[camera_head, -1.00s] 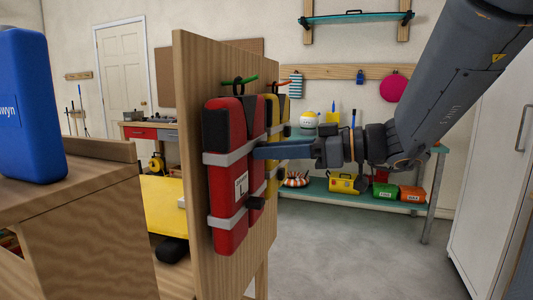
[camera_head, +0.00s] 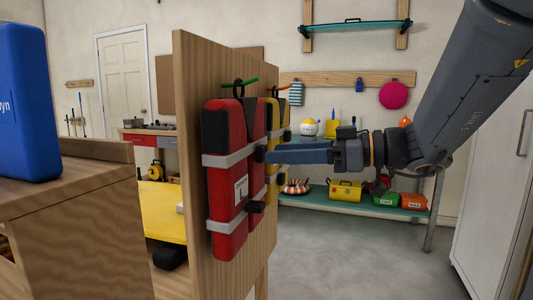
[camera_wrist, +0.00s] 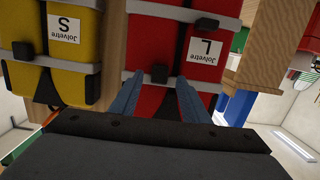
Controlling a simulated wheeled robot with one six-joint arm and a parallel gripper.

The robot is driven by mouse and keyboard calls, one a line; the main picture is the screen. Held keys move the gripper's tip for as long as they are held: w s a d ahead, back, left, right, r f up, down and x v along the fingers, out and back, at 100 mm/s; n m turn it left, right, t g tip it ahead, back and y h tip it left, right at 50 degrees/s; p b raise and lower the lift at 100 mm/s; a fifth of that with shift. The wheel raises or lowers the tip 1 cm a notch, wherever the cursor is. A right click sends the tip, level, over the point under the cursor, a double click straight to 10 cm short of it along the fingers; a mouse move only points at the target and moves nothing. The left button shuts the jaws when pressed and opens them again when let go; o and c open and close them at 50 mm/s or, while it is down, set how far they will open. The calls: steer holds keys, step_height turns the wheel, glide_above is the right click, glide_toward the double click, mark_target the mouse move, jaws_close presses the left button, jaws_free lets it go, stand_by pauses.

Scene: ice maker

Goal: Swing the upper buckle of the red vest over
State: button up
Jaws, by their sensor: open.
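The red vest (camera_head: 226,140) hangs on the wooden panel, crossed by two grey straps. In the wrist view, which is upside down, this buckle (camera_wrist: 160,73) lies between my fingertips in the picture. My gripper (camera_head: 270,156) is open, its blue fingers pointing at the buckle from the right. Contact with the buckle cannot be told. The lower buckle (camera_head: 256,206) sits on the lower strap. The red vest carries a white "L" label (camera_wrist: 206,46).
A yellow vest (camera_wrist: 52,60) labelled "S" hangs close beside the red one. The wooden panel (camera_head: 195,200) stands behind both. A blue container (camera_head: 30,110) stands on a wooden cabinet at left. Shelves line the back wall; the floor at right is free.

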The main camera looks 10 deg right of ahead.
steer(key=v, duration=0.4)
steer(key=shift+b, duration=0.3)
